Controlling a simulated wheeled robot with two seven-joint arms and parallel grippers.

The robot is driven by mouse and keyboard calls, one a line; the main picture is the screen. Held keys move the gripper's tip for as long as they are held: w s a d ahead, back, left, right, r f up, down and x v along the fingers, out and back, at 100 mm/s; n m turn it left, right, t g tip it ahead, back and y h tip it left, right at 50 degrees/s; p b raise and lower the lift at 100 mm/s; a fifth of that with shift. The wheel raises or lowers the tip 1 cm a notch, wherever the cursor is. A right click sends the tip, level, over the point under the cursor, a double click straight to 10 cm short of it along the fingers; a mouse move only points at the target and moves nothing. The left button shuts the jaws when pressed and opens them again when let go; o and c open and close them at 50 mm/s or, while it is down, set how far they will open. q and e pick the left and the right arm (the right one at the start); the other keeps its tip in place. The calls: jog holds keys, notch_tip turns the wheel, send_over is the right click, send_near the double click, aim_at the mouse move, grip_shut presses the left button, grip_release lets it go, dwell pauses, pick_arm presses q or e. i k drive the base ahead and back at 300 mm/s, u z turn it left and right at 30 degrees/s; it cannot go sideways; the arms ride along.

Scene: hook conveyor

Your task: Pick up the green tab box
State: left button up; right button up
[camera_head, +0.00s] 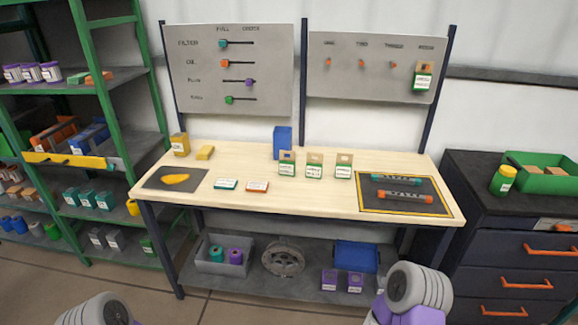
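Three small boxes with green edges, white labels and holed tan hang tabs stand upright in a row on the wooden table: a left box (287,170), a middle box (314,171) and a right box (343,172). A similar green box (423,81) hangs at the right end of the right pegboard, under an orange hook. I cannot tell which of them the task names. Only parts of my arms show at the bottom edge, well short of the table. Neither gripper's fingers are in view.
The table (240,172) also bears a blue box (282,138) behind the left box, yellow blocks, two small flat boxes, and dark mats (447,205) at both ends. A green shelf rack stands left, a dark drawer cabinet (510,240) right. The tabletop in front of the boxes is clear.

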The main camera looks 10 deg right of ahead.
aim_at(287, 165)
jog(key=z, duration=1.7)
jog(key=i, duration=1.5)
jog(key=u, duration=2.8)
